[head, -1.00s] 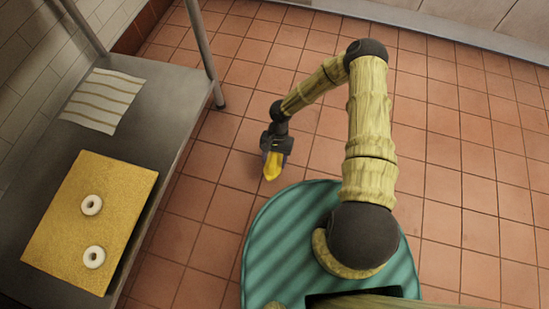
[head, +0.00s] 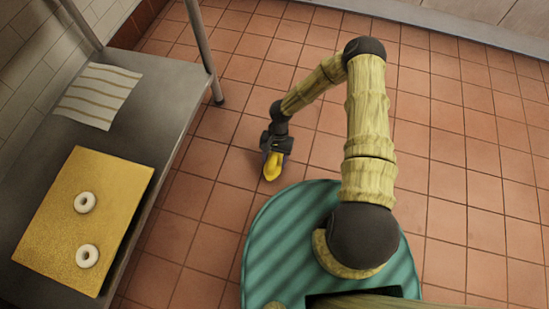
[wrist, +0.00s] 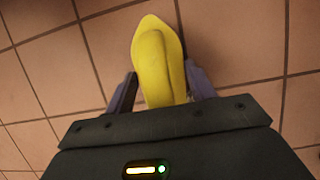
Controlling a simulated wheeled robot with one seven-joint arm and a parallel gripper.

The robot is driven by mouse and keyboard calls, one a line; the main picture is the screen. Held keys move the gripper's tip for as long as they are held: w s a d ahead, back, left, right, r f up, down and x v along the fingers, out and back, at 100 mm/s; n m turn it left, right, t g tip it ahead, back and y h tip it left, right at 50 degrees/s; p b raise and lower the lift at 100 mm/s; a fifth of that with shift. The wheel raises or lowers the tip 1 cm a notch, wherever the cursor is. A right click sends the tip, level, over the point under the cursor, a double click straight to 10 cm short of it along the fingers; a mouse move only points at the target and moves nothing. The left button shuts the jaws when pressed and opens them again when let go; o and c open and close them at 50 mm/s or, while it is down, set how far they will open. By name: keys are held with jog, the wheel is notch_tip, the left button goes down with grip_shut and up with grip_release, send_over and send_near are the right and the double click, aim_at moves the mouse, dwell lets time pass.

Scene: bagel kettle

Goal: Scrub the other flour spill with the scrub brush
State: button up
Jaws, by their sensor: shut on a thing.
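The yellow scrub brush (head: 272,165) is held in my gripper (head: 273,153), over the tiled floor to the right of the steel table. In the wrist view the brush (wrist: 158,62) stands out between the two fingers (wrist: 163,88), which are shut on it. Its pointed yellow end faces away from the gripper. Its bristles are not visible. No flour spill can be made out in either view.
A steel table (head: 161,88) runs along the left. On it are a striped cloth (head: 97,95) and a yellow board (head: 105,185) with two white bagels (head: 85,202). A table leg (head: 200,45) stands near the arm. The tiled floor (head: 460,150) is open to the right.

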jog(key=shift+f+b, duration=0.45)
jog(key=shift+f, duration=0.55)
dwell(0.3)
jog(key=shift+w+d+r, duration=0.1)
jog(key=shift+w+d, duration=0.15)
jog(key=shift+w, duration=0.4)
jog(key=shift+w+d, duration=0.2)
jog(key=shift+w, duration=0.4)
jog(key=shift+w+d+r, duration=0.1)
jog(key=shift+w+d, duration=0.15)
jog(key=shift+w, duration=0.4)
jog(key=shift+w, duration=0.1)
jog(key=shift+w+d+f+b, duration=0.1)
jog(key=shift+w+d+b, duration=0.15)
jog(key=shift+w, duration=0.35)
jog(key=shift+w+d+f+b, duration=0.1)
jog(key=shift+w+d+b, duration=0.15)
jog(key=shift+w, duration=0.35)
jog(key=shift+w+d+b, duration=0.15)
jog(key=shift+w+b, duration=0.2)
jog(key=shift+w, duration=0.25)
